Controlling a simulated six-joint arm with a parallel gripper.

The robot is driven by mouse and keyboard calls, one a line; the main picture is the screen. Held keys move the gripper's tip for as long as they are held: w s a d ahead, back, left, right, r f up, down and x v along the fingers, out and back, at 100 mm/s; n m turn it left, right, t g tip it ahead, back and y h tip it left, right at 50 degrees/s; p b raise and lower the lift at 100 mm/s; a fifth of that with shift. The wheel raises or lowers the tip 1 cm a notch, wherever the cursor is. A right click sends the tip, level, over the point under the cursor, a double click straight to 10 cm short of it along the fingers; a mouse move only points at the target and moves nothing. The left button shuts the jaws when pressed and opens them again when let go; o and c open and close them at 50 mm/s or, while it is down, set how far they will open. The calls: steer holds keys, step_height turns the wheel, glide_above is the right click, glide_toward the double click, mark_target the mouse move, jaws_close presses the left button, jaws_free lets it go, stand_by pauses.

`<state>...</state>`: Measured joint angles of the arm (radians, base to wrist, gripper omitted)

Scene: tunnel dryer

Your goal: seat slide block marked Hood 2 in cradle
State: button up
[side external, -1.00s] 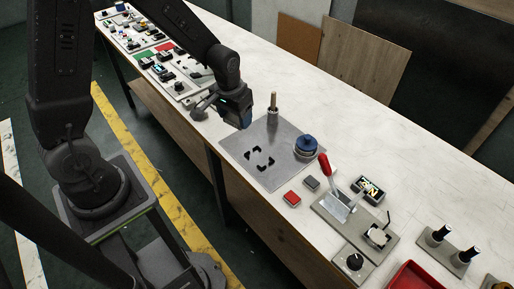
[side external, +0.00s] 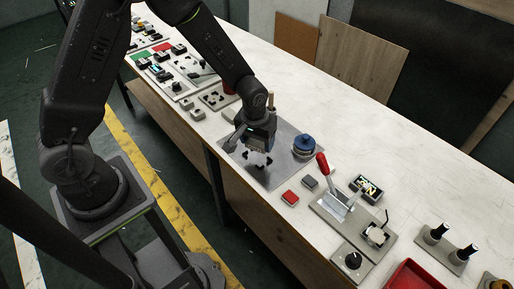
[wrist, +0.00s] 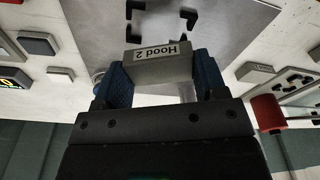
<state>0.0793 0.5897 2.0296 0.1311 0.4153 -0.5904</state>
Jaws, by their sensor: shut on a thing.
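The slide block marked Hood 2 (wrist: 160,66) is a grey block with a white label. My gripper (wrist: 162,84) is shut on it, a blue finger at each side. In the side view my gripper (side external: 258,147) is over the grey metal plate, and the block cannot be made out there. The cradle, a set of black corner brackets (side external: 265,163) on the plate, is partly hidden behind my gripper. In the wrist view some brackets (wrist: 133,33) show beyond the block, which appears apart from them.
A blue round knob (side external: 303,144) stands on the plate (side external: 272,182) right of my gripper. An upright peg (side external: 271,100) is behind it. A red block (side external: 290,197), a grey block (side external: 310,182) and a red-handled lever (side external: 322,164) are nearer right.

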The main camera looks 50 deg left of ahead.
mark_target(257, 143)
steer(key=shift+f, duration=1.8)
steer(key=shift+f, duration=0.4)
steer(key=o, duration=1.2)
steer(key=r, duration=0.4)
steer(key=s+r, duration=0.1)
steer(key=r, duration=0.8)
steer(key=shift+s+d, duration=0.2)
steer(key=shift+d, duration=0.05)
steer(key=s+a+r+m+t, duration=0.2)
steer(key=s+r+m+t, duration=0.2)
steer(key=s+r, duration=1.3)
steer(key=shift+s+a+r+m+h, duration=0.15)
steer(key=shift+s+a+m+h, duration=0.15)
steer(key=shift+s+a, duration=0.05)
